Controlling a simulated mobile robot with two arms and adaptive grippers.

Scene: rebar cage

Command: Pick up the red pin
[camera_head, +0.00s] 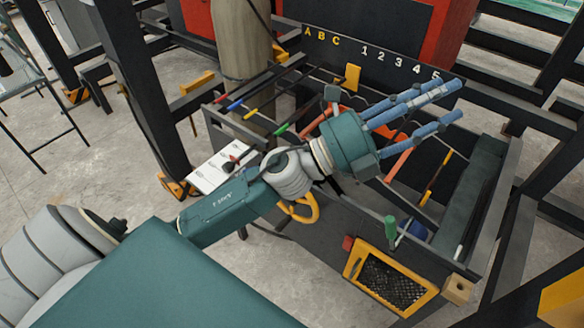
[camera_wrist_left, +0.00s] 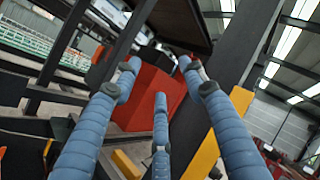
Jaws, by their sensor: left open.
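Several rods with coloured ends lie across the dark frame of the workstation in the head view. One has a red end (camera_head: 219,99) at the upper left, beside blue, yellow and green ones; I cannot tell for certain that it is the red pin. My left gripper (camera_head: 455,100) is open, its blue fingers pointing right above the workstation, well to the right of that red end. In the left wrist view the spread fingers (camera_wrist_left: 158,78) have nothing between them. The gripper and forearm hide part of the workstation. My right gripper is not in view.
A dark back panel (camera_head: 350,50) carries letters and numbers. A white board (camera_head: 212,172) projects at the left. A yellow-framed mesh bin (camera_head: 390,278) and a green-handled tool (camera_head: 391,230) are at the front. Dark steel posts (camera_head: 140,80) stand close by.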

